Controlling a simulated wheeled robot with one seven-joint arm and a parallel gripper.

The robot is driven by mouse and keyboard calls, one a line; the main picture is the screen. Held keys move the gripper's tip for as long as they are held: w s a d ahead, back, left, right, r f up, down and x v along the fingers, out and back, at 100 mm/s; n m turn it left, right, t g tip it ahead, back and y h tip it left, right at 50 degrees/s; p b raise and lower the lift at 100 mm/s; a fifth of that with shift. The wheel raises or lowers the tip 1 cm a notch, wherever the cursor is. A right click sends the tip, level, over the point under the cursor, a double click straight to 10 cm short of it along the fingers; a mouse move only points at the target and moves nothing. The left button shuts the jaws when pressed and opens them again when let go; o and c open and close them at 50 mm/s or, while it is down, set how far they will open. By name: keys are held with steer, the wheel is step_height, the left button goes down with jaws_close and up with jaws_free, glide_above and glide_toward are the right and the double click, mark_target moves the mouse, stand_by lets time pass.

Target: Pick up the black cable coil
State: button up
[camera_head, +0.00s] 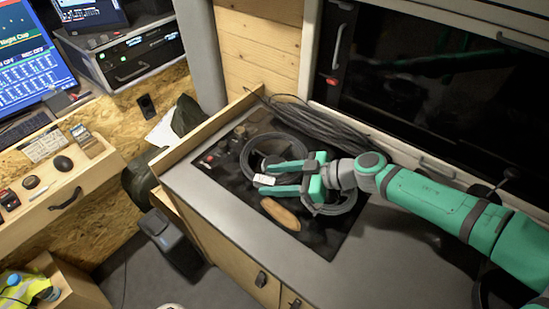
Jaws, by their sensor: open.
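A black cable coil (247,156) lies on the dark cooktop-like panel set in the grey counter. Its loops show to the left of my gripper, and more dark loops (345,208) show to the right under the wrist. I cannot tell whether these are one coil or two, because my gripper hides the middle. My gripper (258,179) is open, with its two teal fingers pointing left over the coil. A small white piece shows between the fingertips. I cannot tell whether the fingers touch the coil.
A brown oblong object (281,214) lies just in front of the gripper. A bundle of dark cables (318,122) runs along the back wall. A wooden rim (200,133) edges the counter's left side. The grey counter (385,265) is clear in front at right.

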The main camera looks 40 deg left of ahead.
steer(key=shift+x, duration=1.4)
steer(key=shift+c, duration=0.3)
jaws_close()
steer(key=shift+r, duration=0.15)
